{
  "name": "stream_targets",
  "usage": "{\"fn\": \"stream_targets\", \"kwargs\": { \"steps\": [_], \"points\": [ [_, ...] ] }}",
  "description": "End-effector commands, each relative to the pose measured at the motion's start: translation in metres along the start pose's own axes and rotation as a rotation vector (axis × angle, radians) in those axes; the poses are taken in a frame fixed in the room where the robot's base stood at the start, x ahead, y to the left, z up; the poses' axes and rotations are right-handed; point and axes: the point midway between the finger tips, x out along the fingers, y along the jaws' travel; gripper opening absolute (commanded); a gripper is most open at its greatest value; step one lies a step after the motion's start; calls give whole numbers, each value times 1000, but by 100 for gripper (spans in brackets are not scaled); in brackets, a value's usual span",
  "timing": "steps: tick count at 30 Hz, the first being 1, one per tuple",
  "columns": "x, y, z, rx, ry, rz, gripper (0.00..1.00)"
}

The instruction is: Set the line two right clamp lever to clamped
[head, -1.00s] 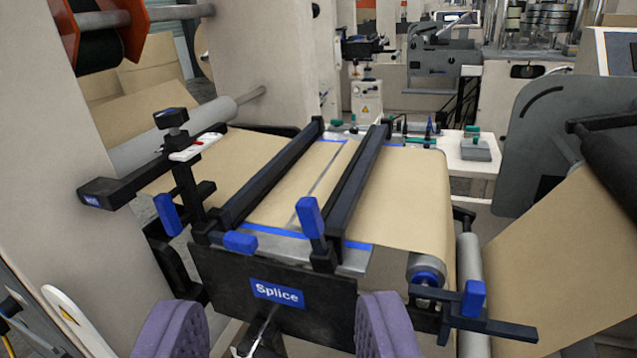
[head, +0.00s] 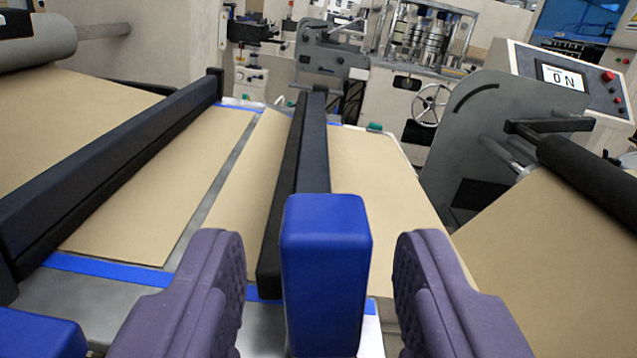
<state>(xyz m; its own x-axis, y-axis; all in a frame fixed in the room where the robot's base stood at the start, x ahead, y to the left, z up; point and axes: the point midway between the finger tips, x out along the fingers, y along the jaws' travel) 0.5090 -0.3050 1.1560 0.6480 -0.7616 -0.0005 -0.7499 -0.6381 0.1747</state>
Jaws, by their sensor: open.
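The right clamp lever has a blue block handle (head: 326,270) that stands upright in the middle of the head view. The right black clamp bar (head: 312,150) runs away behind it across the kraft web. My gripper (head: 322,290) is open, with one purple finger on each side of the blue handle. Gaps show between the handle and both fingers. The lever's lower part and pivot are hidden below the picture. The left black clamp bar (head: 120,165) lies across the web, and the left lever's blue handle (head: 40,335) lies low at the bottom left corner.
Kraft paper (head: 160,190) lies on the splice table, with a slit between the bars and blue strips along the edge. A grey side plate (head: 490,135) and black roller (head: 590,175) stand to the right.

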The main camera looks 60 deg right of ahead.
Motion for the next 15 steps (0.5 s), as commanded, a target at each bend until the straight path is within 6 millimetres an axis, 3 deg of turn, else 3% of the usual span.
{"fn": "stream_targets", "kwargs": {
  "steps": [5, 13, 15],
  "points": [
    [18, 0, 0, 0, 1, -1, 47],
    [20, 0, 0, 0, -1, -2, 47],
    [20, 0, 0, 0, -1, -2, 33]
  ]
}}
